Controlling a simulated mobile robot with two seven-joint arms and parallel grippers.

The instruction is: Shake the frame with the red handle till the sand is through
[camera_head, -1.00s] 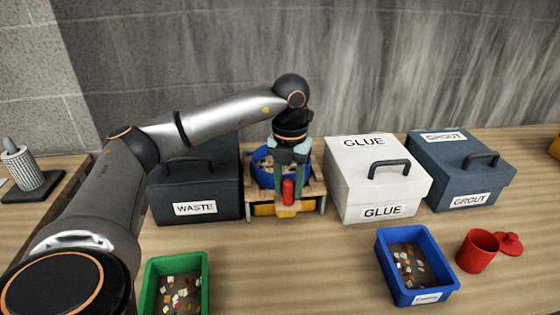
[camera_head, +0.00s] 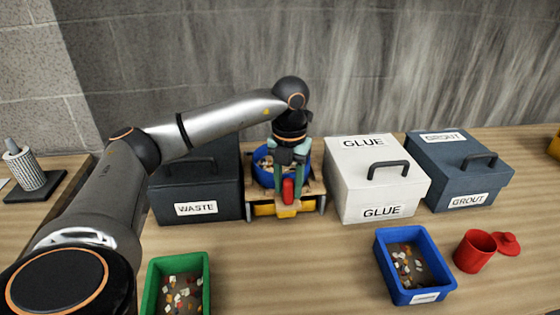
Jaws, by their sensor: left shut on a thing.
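The frame (camera_head: 314,188) is a wooden one on a low stand, between the waste box and the glue box. A round blue sieve or bowl (camera_head: 262,156) with pale bits in it sits on the frame. The red handle (camera_head: 288,190) sticks out at the front of the frame. My left gripper (camera_head: 288,180) reaches down from above and is shut on the red handle. The gripper hides part of the blue sieve and the middle of the frame. A yellow tray (camera_head: 264,209) shows under the frame. My right gripper is not in view.
A dark WASTE box (camera_head: 195,190) stands close left of the frame, a white GLUE box (camera_head: 375,180) close right, a dark GROUT box (camera_head: 460,175) beyond. In front are a green bin (camera_head: 207,285), a blue bin (camera_head: 384,265) and a red cup (camera_head: 473,254). The table before the frame is clear.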

